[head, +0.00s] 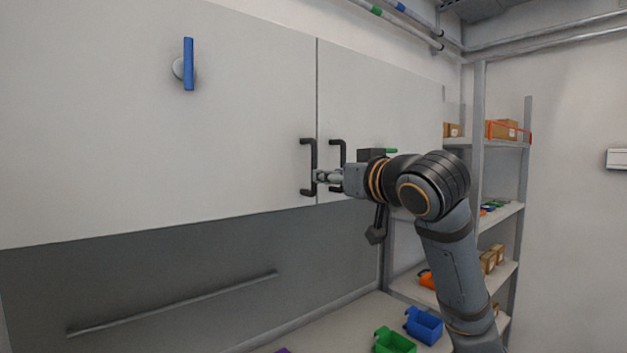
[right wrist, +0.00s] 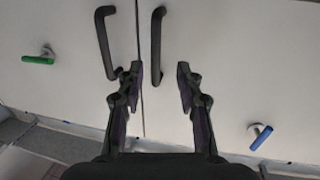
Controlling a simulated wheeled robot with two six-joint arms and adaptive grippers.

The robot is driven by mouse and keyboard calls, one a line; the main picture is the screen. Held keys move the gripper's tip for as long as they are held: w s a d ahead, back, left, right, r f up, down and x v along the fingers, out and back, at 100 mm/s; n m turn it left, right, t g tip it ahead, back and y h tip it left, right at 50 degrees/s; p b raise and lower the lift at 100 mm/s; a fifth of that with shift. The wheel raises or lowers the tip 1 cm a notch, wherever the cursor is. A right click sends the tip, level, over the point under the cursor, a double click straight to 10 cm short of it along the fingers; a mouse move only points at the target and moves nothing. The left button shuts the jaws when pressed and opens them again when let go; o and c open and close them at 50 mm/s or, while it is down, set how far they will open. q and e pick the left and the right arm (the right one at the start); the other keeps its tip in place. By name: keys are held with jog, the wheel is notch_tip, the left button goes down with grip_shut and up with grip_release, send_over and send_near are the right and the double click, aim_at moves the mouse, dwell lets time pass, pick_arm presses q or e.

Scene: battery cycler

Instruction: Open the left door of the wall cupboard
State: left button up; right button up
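The wall cupboard has a left door (head: 150,150) and a right door (head: 390,100), both flat against the front with a thin seam between. The left door carries a black bar handle (head: 309,155) near the seam, and the right door has a similar handle (head: 341,150). My right gripper (head: 322,178) is at the lower part of the left door's handle. In the right wrist view, which looks upside down, my right gripper (right wrist: 160,85) is open, and the left door's handle (right wrist: 156,45) lines up between its fingertips. Contact cannot be told. My left gripper is out of view.
Below are a rail (head: 175,303), a green bin (head: 394,341) and a blue bin (head: 425,325). A shelf rack (head: 479,130) stands at right.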

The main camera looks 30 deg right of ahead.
aim_at(316, 165)
jog(key=w+p, duration=0.2)
jog(key=w+d+r+p, duration=0.1)
jog(key=w+p, duration=0.1)
jog(key=w, duration=0.1)
jog(key=w+r+p, duration=0.1)
jog(key=w, duration=0.2)
jog(key=shift+w+d+p, duration=0.2)
jog(key=shift+d+p, duration=0.1)
jog(key=shift+p, duration=0.1)
jog(key=shift+w+f, duration=0.2)
jog(key=shift+w, duration=0.3)
grip_shut()
jog(key=shift+d, duration=0.1)
